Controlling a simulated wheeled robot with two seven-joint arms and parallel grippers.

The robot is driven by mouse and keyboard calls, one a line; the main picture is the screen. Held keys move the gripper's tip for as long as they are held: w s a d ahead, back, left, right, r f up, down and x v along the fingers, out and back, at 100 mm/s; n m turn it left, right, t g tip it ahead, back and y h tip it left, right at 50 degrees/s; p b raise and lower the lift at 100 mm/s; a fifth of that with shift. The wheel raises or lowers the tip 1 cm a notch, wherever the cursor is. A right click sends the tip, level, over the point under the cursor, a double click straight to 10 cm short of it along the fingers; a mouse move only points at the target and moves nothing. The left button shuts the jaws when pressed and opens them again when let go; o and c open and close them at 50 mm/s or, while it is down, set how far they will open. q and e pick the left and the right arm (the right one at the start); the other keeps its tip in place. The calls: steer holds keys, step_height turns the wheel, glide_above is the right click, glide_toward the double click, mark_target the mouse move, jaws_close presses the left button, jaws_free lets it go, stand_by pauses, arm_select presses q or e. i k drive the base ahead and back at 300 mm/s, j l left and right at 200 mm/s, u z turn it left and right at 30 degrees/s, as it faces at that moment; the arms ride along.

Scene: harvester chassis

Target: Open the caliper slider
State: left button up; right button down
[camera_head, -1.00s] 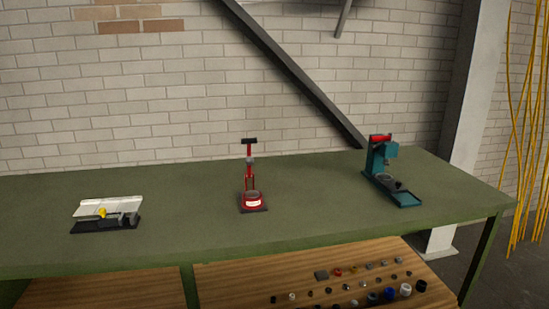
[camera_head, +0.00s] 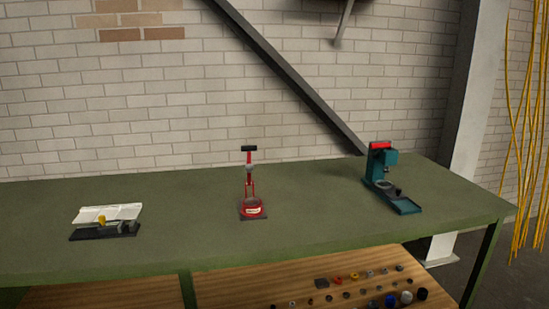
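A small device with a black base, an upright white panel, a yellow part and a grey part (camera_head: 105,228) sits on the left of the green table (camera_head: 320,235). It may be the caliper, but it is too small to tell for sure or to make out a slider's position. Neither of my grippers is in view.
A red stand with a black top handle (camera_head: 252,208) stands mid-table. A teal press with a red top (camera_head: 380,165) stands at the right. A wooden lower shelf (camera_head: 240,289) holds several small parts. Table surface between the devices is clear.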

mark_target(109, 226)
steer(key=i+l+u, duration=0.35)
steer(key=i+l, duration=0.25)
steer(key=l, duration=0.15)
steer(key=i+l+u, duration=0.2)
steer(key=l, duration=0.25)
steer(key=k, duration=0.1)
